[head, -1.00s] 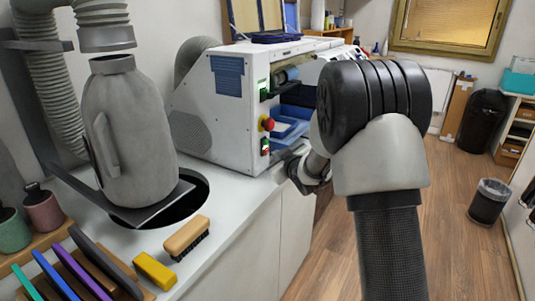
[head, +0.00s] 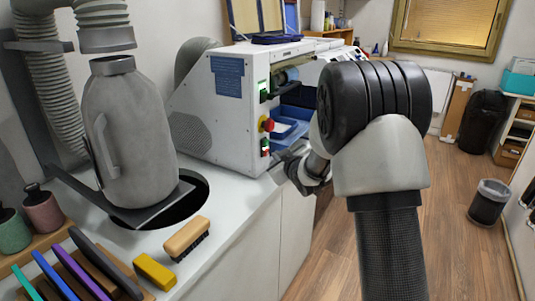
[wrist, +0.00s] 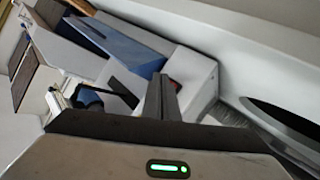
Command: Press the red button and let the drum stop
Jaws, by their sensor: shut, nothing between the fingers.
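The white machine (head: 228,118) stands on the counter in the head view. Its front edge panel carries a red knob on a yellow base (head: 267,124) and, below it, a small switch block with green and red parts (head: 265,147). A grey drum-like roller (head: 288,76) shows in the machine's upper opening; I cannot tell if it turns. My gripper (head: 281,157) is just right of the switch block, low by the machine's corner; contact cannot be told. In the wrist view my gripper's fingers (wrist: 161,97) are together and empty, pointing at the machine's white body (wrist: 190,78).
A blue tray (head: 284,128) sits in the machine's lower opening. A grey canister (head: 132,140) stands left by a round counter hole. A brush (head: 187,238) and yellow block (head: 154,270) lie near the counter's front. The wooden floor to the right is mostly clear.

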